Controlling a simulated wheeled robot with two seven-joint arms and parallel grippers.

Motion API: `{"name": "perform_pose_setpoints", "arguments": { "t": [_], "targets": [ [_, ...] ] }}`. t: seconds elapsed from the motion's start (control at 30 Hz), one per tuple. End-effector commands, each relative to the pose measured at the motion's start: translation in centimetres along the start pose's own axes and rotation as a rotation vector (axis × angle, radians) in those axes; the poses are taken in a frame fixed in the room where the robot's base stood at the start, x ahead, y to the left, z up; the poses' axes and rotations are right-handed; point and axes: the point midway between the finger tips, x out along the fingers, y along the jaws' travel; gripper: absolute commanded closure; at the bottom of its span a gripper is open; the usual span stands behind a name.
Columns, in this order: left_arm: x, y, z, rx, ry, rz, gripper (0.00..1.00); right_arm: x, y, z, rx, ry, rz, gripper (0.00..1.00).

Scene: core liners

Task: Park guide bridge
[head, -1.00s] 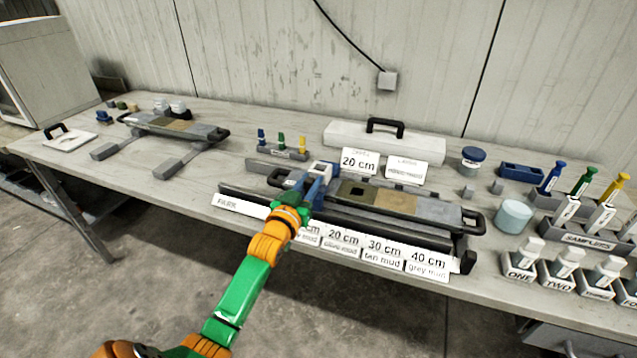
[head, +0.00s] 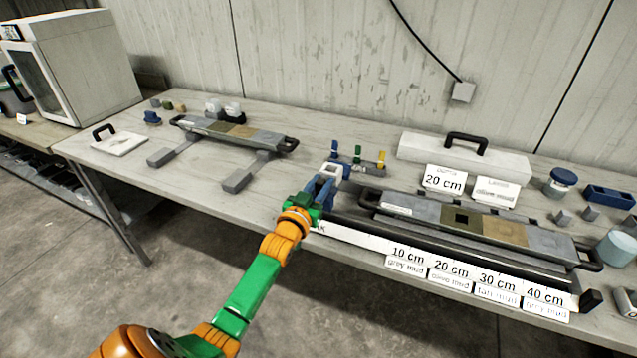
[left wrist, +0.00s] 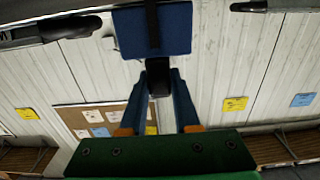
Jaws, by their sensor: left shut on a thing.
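My left gripper (head: 325,189) is at the left end of the long ruler rail (head: 370,236), over the park label, of which only the last letter shows. It is shut on the dark knob (left wrist: 158,78) of the guide bridge, whose blue block (left wrist: 152,32) shows in the left wrist view. In the head view the bridge (head: 332,171) is mostly hidden by the gripper. I cannot tell whether it rests on the rail. The core liner (head: 425,209), with a dark square opening, lies to the right of the gripper. My right gripper is out of view.
Depth cards (head: 452,270) line the front edge. A 20 cm card (head: 444,180) and a white handled cover (head: 470,154) stand behind the liner. A small rack (head: 362,168) of coloured pegs is just behind the gripper. A second liner (head: 235,132) lies left; bare table lies between.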

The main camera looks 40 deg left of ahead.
Motion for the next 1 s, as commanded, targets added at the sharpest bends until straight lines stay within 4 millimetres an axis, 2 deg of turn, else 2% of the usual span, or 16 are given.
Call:
{"name": "perform_pose_setpoints", "arguments": {
  "t": [0.37,0.4,0.5,0.83,1.0],
  "targets": [
    [0.0,-0.2,-0.1,0.003,0.002,-0.004,1.00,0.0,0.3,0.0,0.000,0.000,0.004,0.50],
    [0.0,-0.2,-0.1,0.004,0.002,-0.004,0.67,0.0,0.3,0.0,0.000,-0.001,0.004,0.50],
    [0.0,-0.2,-0.1,0.004,0.001,-0.003,0.40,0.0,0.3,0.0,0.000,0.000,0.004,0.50],
    [-0.2,-0.1,0.0,0.002,-0.001,-0.002,0.40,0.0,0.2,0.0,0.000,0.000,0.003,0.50],
    [-2.6,-0.2,0.0,0.003,-0.001,-0.002,0.40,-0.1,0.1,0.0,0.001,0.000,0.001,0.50]
  ]
}}
